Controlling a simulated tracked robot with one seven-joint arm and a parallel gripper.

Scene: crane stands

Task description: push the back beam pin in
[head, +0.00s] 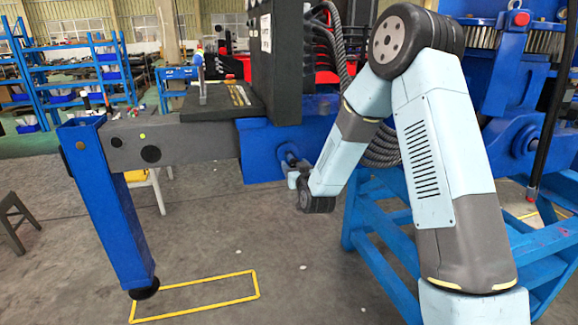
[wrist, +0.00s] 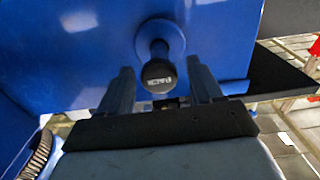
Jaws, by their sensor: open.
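The back beam pin (wrist: 160,72) is a dark pin with a round, pale-lettered end, sticking out of a round hole in a blue steel face (wrist: 95,60). In the head view the blue beam housing (head: 262,152) hangs under the black machine column, and the pin (head: 291,160) shows small on its side. My gripper (wrist: 159,68) is open in the wrist view, one finger on each side of the pin's end. I cannot tell whether the fingers touch it. In the head view my gripper (head: 295,174) is small and partly hidden by my wrist.
A grey beam (head: 185,143) runs left from the housing to a blue leg (head: 112,205) on a black foot. Blue steel framing (head: 370,225) stands close to my arm on the right. A yellow outline (head: 195,298) marks the floor. The floor below my gripper is mostly clear.

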